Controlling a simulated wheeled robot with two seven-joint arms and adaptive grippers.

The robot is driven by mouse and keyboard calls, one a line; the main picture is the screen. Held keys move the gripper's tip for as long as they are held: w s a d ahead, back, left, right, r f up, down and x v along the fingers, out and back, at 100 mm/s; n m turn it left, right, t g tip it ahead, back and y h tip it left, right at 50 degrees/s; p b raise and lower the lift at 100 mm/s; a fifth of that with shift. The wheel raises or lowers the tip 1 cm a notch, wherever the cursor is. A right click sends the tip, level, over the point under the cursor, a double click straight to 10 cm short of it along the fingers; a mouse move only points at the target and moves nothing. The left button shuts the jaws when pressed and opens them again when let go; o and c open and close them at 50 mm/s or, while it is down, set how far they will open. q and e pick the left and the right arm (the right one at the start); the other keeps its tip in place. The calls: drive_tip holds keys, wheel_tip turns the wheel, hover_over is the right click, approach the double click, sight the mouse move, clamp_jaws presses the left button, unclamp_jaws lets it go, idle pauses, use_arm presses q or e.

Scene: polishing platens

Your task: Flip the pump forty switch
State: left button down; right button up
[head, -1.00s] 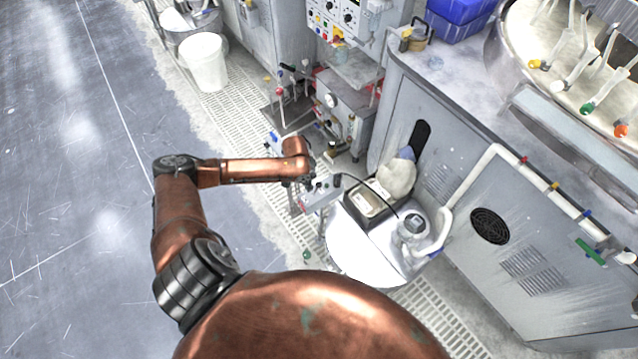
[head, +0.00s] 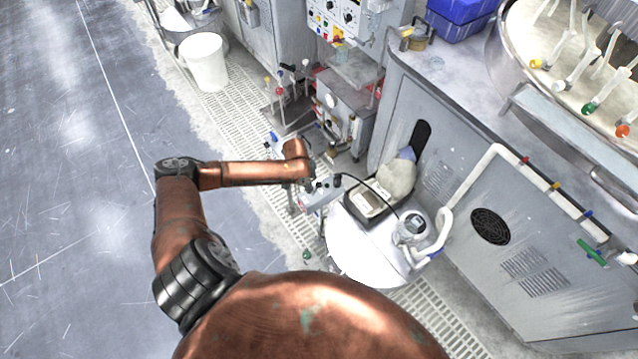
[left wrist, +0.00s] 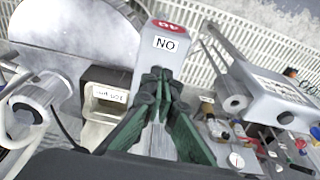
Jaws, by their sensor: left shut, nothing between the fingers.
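A light grey box (left wrist: 141,68) fills the middle of the left wrist view. It carries a red round tag (left wrist: 167,26) whose "40" reads upside down and a white label (left wrist: 166,44) that reads "NO", or "ON" upside down. In the head view the same box (head: 322,196) sits by the round white top. My left gripper (left wrist: 161,74) has green fingers, shut and empty, with the tips over the box just below the label. The tips hide any lever there, and I cannot tell whether they touch it. In the head view the left gripper (head: 309,184) is small. The right gripper is out of view.
A black cable (head: 374,188) runs from the box area past an open tray (head: 363,204) and a white cap-like fitting (head: 411,228). A grey cabinet (head: 460,215) stands at the right. Valves and a gauge (head: 330,101) lie behind. Open floor (head: 85,200) is at the left.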

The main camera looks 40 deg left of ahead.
use_arm(q)
drive_tip(key=shift+f, duration=0.6)
drive_tip(key=shift+r, duration=0.1)
idle(0.5)
wheel_tip(320, 180, up, 7)
drive_tip(key=p, duration=0.7)
drive_tip(key=shift+d, duration=0.1)
idle(0.5)
